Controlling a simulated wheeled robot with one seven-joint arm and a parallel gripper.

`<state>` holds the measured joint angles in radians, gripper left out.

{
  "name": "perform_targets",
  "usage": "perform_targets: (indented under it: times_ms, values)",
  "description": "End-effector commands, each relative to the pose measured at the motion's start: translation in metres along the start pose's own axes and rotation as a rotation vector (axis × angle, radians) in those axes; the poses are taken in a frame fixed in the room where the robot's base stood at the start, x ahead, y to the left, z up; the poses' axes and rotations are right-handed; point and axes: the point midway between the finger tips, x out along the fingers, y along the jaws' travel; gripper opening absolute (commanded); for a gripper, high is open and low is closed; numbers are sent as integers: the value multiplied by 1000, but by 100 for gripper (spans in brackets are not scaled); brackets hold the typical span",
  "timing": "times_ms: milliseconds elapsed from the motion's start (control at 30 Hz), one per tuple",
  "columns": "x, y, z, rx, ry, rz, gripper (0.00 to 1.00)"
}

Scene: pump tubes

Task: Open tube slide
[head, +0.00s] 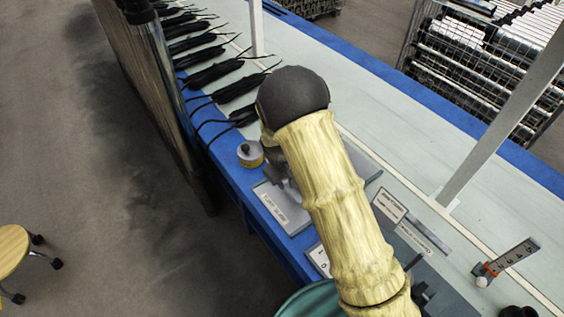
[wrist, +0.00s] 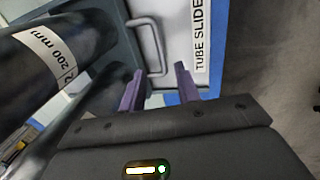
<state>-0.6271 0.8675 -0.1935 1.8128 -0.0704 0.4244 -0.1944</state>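The tube slide (wrist: 178,35) shows in the wrist view as a pale panel with a "TUBE SLIDE" label and blue edging. A grey bar handle (wrist: 162,50) stands on the panel. My gripper (wrist: 159,70) is open, with its two purple fingers apart. The fingertips are just short of the handle, whose near end lies between them in the picture. I cannot tell how much depth separates them. In the head view a labelled grey plate (head: 286,212) lies at the bench's blue edge; its text is too small to read. My arm hides most of the gripper there.
A dark cylinder labelled "200 mm" (wrist: 60,50) is close on the left in the wrist view. A yellowish round container (head: 250,154) stands near the plate. Several black tubes (head: 215,72) lie along the bench. A stool (head: 12,250) is at the left on open floor.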

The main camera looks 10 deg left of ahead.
Motion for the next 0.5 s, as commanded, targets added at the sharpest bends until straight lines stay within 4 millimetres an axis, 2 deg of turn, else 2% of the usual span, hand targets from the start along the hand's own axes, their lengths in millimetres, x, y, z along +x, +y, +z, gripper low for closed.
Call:
perform_targets:
  times_ms: [33, 300, 500]
  values:
    - [-12, 0, -1, 0, 5, 1, 33]
    - [-66, 0, -1, 0, 6, 1, 33]
    - [-96, 0, -1, 0, 3, 0, 33]
